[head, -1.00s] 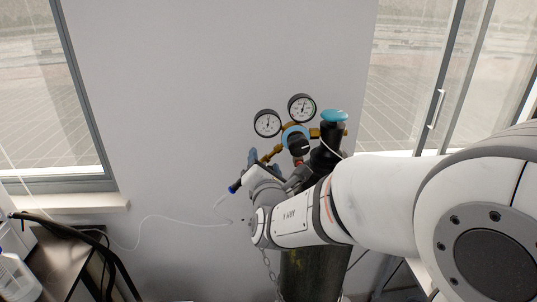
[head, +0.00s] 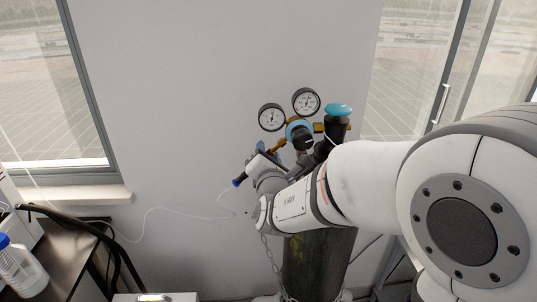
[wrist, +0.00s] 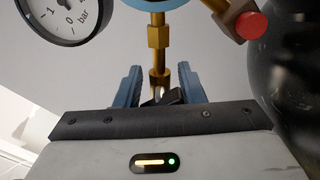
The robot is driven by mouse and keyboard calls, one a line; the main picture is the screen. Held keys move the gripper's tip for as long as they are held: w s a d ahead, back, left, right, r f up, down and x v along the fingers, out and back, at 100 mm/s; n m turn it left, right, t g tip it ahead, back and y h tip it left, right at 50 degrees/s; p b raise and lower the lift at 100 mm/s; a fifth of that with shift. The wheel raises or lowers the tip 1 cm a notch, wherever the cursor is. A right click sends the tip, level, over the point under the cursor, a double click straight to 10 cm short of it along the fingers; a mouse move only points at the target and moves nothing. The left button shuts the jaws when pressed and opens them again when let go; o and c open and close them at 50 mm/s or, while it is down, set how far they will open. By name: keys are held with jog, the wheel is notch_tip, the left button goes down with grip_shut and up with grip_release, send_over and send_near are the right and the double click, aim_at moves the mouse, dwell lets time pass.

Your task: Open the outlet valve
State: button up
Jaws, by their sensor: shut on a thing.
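The regulator's outlet valve (wrist: 170,97) appears as a small black handle at the lower end of a brass stem (wrist: 158,55) in the wrist view. My gripper (wrist: 160,90) has its two blue fingers on either side of it, shut on it. The far side of the handle and the exact contact are hidden behind the gripper body. In the head view my gripper (head: 258,154) is at the left of the regulator, below the gauges, and my wrist hides the valve.
Two round gauges (head: 271,117) (head: 306,101) sit above. A blue-ringed black knob (head: 301,136) is beside my gripper. A gas cylinder (head: 315,265) with a chain stands below. A blue-topped black part (head: 338,117) is at the right. A bench (head: 75,250) with a bottle (head: 20,268) is at left.

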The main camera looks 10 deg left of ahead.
jog(key=shift+f+n+b, duration=0.2)
jog(key=shift+n+b, duration=0.8)
jog(key=shift+b, duration=0.3)
jog(key=shift+r+n+b, duration=0.2)
jog(key=shift+n+b, duration=0.55)
jog(key=shift+n, duration=0.55)
jog(key=o, duration=0.9)
jog(key=shift+s, duration=0.15)
jog(key=shift+b+v, duration=0.95)
jog(key=shift+v, duration=2.85)
